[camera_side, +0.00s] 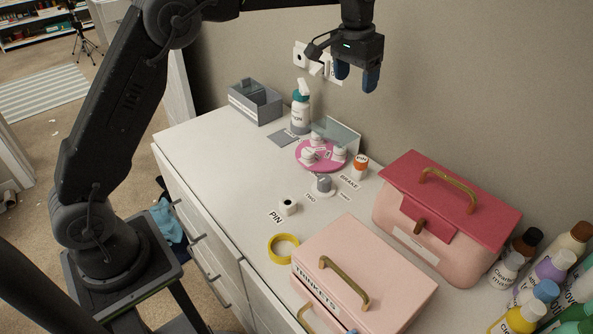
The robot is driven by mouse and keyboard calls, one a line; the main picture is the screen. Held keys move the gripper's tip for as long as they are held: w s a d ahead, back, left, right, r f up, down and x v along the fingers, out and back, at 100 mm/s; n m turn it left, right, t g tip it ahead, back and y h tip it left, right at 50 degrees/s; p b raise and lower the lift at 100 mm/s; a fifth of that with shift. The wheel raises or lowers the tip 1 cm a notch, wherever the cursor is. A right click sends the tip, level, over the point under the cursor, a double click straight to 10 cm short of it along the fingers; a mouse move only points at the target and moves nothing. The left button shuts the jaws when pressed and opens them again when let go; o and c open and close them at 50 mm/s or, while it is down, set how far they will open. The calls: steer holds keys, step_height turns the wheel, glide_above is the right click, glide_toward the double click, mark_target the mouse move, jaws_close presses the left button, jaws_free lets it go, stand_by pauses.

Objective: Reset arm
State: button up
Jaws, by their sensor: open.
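My gripper (357,78) hangs high over the back of the white dresser top, near the wall. Its two blue fingertips are apart and point down. Nothing is seen between them. My arm reaches in from the left across the top of the view. The gripper is clear of all the objects below it.
On the dresser top (228,172) stand a grey box (255,103), a spray bottle (300,112), a pink round tray (308,163), a yellow tape ring (283,248), a pink trinkets box (350,270), a pink-red case (445,215) and several bottles (552,265). The left front is bare.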

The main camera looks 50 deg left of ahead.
steer(key=s+r+t, duration=0.1)
steer(key=s+r, duration=0.3)
steer(key=s, duration=0.6)
steer(key=s+r+t, duration=0.1)
steer(key=s+r, duration=0.2)
steer(key=s, duration=0.6)
steer(key=s+f+t, duration=0.1)
steer(key=s+f, duration=0.2)
steer(key=s, duration=0.5)
steer(key=s+f+t, duration=0.1)
steer(key=s+f, duration=0.3)
steer(key=s, duration=0.4)
steer(key=shift+a+f, duration=0.15)
steer(key=shift+a, duration=0.2)
steer(key=shift+w, duration=0.1)
